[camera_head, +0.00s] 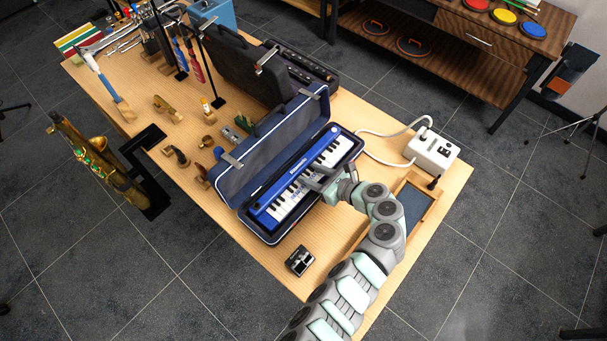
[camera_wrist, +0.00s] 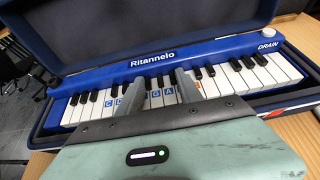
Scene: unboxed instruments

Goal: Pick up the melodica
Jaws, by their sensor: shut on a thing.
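The melodica (camera_head: 301,183) is blue with black and white keys. It lies in an open, dark blue case (camera_head: 225,181) on the wooden table, with the lid standing up on the left. My gripper (camera_head: 317,183) is at the middle of the melodica, coming from the right. In the wrist view the melodica (camera_wrist: 220,75) spans the picture, and the fingers of my gripper (camera_wrist: 168,87) reach over its keys. The gripper is shut on the melodica; the fingertips' exact contact is hard to make out. The melodica still appears to be inside the case.
A white box (camera_head: 432,152) with a white hose or cable stands at the table's right. A small dark pedal (camera_head: 299,261) lies near the front edge. A black case (camera_head: 245,66) stands behind. A saxophone (camera_head: 96,160) stands at left. Small items crowd the table's left part.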

